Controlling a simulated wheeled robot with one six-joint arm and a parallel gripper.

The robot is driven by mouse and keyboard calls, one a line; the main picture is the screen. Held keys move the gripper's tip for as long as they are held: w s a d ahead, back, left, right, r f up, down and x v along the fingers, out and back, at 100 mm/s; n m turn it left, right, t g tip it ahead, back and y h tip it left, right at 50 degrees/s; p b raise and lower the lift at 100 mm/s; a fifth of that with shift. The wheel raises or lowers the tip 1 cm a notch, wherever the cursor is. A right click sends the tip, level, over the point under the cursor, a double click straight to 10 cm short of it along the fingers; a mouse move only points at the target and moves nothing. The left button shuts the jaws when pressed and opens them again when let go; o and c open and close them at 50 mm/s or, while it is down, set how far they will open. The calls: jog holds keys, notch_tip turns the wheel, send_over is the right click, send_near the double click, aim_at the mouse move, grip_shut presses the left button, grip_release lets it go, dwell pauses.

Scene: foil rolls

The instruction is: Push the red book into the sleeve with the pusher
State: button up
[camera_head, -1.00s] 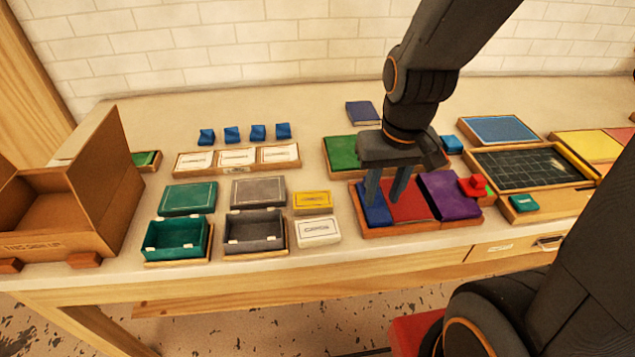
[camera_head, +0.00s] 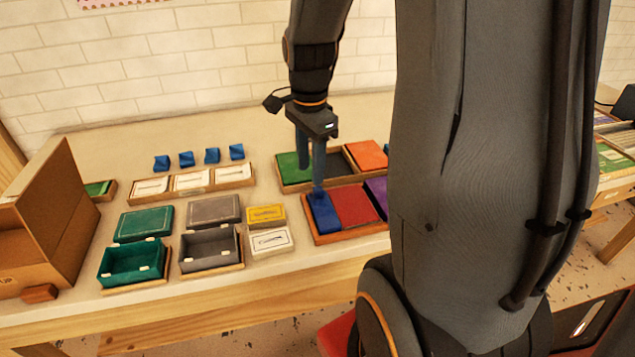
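The red book (camera_head: 354,207) lies in a wooden tray (camera_head: 350,237) between a blue block (camera_head: 324,213) on its left and a purple book (camera_head: 377,193) on its right. My arm hides the tray's right end. My gripper (camera_head: 311,182) points down near the blue block's back end. Its two fingers look apart, with nothing seen between them. I cannot tell whether the nearer finger touches the blue block. I cannot tell for sure which things are the pusher and the sleeve.
Behind is a tray with a green panel (camera_head: 289,166) and an orange panel (camera_head: 366,155). To the left are a teal box (camera_head: 133,262), a grey box (camera_head: 209,251), a white card box (camera_head: 270,242) and a yellow one (camera_head: 266,216). A cardboard box (camera_head: 45,215) stands at the far left.

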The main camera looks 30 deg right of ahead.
aim_at(318, 189)
jog(key=d+m, duration=0.2)
jog(key=m, duration=0.1)
jog(key=shift+w+d+r, duration=0.2)
jog(key=shift+w, duration=0.2)
jog(key=shift+m, duration=0.3)
jog(key=shift+f+p, duration=0.9)
jog(key=shift+f, duration=2.95)
grip_shut()
